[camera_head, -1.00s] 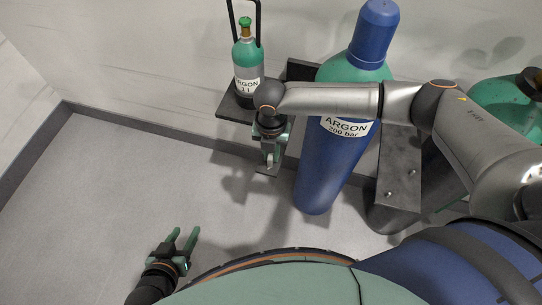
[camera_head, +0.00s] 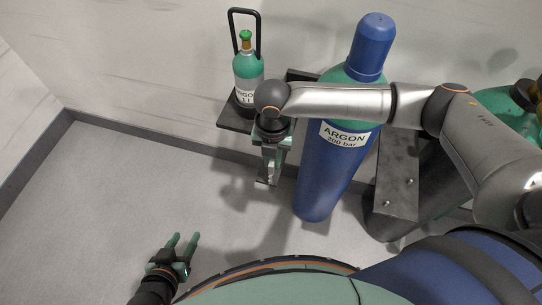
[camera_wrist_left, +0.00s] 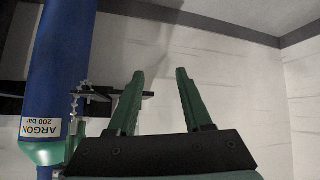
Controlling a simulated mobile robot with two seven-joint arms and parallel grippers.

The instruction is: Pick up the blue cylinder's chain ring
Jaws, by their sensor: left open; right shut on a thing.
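The tall blue cylinder (camera_head: 338,165) with a green shoulder and an ARGON 200 bar label leans in the picture at centre right. It shows at the left of the left wrist view (camera_wrist_left: 62,60). A short metal chain (camera_wrist_left: 74,108) hangs beside it there. My right gripper (camera_head: 268,178) is left of the cylinder, with its fingers pointing down. It is shut on a small pale metal piece, which looks like the chain ring; the fingers partly hide it. My left gripper (camera_head: 183,241) is open and empty above the floor, well away from the cylinder (camera_wrist_left: 158,74).
A small green argon cylinder (camera_head: 247,75) stands on a dark shelf (camera_head: 234,118) behind my right wrist. A dark metal bracket (camera_head: 398,180) and another green cylinder (camera_head: 510,105) are on the right. The floor at left (camera_head: 110,200) is clear.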

